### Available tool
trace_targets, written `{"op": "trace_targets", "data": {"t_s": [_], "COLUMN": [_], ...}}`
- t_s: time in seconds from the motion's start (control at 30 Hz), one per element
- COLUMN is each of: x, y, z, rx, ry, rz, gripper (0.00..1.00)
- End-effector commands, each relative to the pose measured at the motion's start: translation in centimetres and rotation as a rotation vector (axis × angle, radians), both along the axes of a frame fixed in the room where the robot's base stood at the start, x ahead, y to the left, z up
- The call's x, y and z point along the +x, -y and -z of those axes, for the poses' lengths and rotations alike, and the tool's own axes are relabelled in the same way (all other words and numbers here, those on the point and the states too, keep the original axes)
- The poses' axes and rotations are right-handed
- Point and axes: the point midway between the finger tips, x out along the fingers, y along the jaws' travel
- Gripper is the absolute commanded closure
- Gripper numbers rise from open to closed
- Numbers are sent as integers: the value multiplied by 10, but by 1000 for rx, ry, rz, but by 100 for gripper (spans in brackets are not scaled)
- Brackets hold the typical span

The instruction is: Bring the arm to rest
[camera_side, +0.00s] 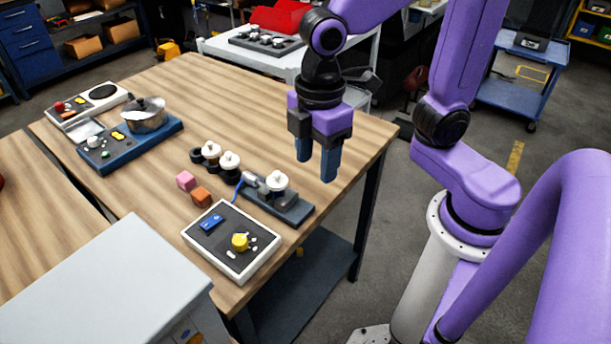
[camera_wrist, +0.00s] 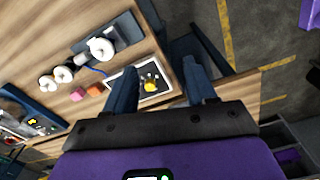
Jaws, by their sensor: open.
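My gripper (camera_side: 317,163) is open and empty, with its blue fingers pointing down. In the side view it hangs above the right part of the wooden table (camera_side: 350,135), apart from everything on it.
A dark fixture (camera_side: 292,210) holding a white-topped part stands behind the control box. Black-and-white rollers (camera_side: 229,162), a pink cube (camera_side: 186,180) and an orange cube (camera_side: 201,197) lie left of it. A metal pot (camera_side: 146,117) stands on a blue-based unit farther left. The table's back middle is clear.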

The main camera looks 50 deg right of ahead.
Motion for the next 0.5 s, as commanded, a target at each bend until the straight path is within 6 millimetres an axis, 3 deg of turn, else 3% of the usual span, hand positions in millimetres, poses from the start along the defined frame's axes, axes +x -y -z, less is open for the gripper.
{"op": "trace_targets", "data": {"t_s": [0.3,0.5], "x": [-59,-84], "y": [62,84], "z": [16,24], "rx": [10,14], "ry": [0,-1], "rz": [134,188], "gripper": [45,45]}}
